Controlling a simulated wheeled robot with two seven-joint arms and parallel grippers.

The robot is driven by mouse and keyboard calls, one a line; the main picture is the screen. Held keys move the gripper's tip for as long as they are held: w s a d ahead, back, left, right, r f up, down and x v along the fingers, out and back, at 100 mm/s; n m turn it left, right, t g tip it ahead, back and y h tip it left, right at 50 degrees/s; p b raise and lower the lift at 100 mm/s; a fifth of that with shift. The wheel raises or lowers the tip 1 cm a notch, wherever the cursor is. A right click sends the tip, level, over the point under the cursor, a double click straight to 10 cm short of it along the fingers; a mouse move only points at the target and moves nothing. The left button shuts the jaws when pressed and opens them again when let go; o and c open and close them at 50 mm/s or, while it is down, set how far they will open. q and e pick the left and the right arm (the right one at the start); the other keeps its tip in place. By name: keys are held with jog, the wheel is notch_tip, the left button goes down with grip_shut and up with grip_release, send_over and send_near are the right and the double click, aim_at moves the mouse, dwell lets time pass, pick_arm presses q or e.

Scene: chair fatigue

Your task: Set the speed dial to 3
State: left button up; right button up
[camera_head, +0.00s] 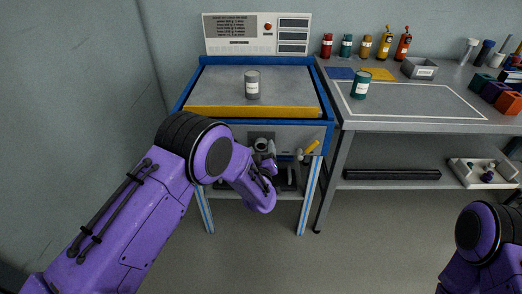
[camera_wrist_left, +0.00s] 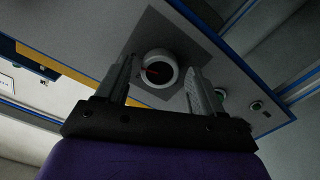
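The speed dial (camera_wrist_left: 158,72) is a round white-rimmed knob with a dark face and a red mark, on a dark square plate on the machine's front panel. In the head view the dial (camera_head: 261,144) shows small on the front panel below the yellow edge. My left gripper (camera_wrist_left: 160,82) is open, with one finger on each side of the dial in the wrist view. Whether the fingers touch it I cannot tell. In the head view my left gripper (camera_head: 268,168) is at the panel and partly hidden by its own wrist. My right gripper is out of view; only part of that arm shows.
A grey canister (camera_head: 252,85) stands on the machine's top. A yellow handle (camera_head: 311,147) is on the panel's right. The bench (camera_head: 420,103) at right holds bottles and bins.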

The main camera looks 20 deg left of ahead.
pick_arm(q)
jog(key=v, duration=1)
jog(key=shift+s, duration=0.25)
jog(key=shift+r, duration=0.1)
